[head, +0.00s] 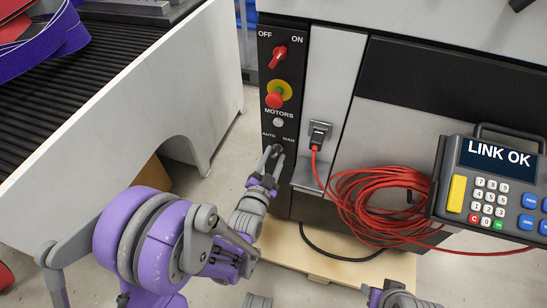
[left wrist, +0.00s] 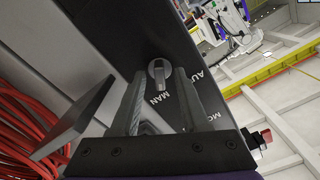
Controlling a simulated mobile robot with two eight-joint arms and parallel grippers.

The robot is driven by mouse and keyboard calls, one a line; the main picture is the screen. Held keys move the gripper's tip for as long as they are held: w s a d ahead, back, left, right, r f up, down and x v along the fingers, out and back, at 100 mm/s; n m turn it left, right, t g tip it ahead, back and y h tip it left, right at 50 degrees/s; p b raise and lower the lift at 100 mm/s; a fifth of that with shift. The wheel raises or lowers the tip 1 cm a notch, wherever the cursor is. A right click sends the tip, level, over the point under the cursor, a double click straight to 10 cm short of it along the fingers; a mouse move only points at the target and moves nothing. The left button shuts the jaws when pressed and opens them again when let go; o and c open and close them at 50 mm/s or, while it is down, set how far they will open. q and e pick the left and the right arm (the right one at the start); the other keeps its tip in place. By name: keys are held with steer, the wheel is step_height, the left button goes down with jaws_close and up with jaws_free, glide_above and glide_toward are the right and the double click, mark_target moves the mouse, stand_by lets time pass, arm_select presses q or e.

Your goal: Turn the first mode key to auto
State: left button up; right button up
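The mode key (left wrist: 158,75) is a small silver key switch on the black control panel (head: 268,78), by the AUTO and MAN labels. In the left wrist view its grey grip points toward MAN. In the head view my gripper largely hides it. My left gripper (head: 272,154) is in front of the key at the panel's lower part. In the left wrist view its two fingers (left wrist: 161,80) stand apart, one on each side of the key. I cannot tell whether either finger touches it. Only a part of my right arm shows at the bottom edge, without its fingers.
Above the key are a white button (head: 278,122), a red emergency stop (head: 275,100) and a red OFF/ON switch (head: 278,57). A coiled red cable (head: 375,200) hangs at the right, beside a keypad unit (head: 487,190) reading LINK OK. A conveyor (head: 75,85) stands at the left.

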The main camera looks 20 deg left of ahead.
arm_select(q)
jaws_close()
steer(key=shift+n, duration=0.4)
steer(key=n+b, duration=0.1)
steer(key=n, duration=0.3)
steer(key=shift+n, duration=0.4)
steer(key=n+b, duration=0.1)
steer(key=n, duration=0.5)
steer(key=shift+n, duration=0.3)
steer(key=shift+o, duration=0.3)
jaws_free()
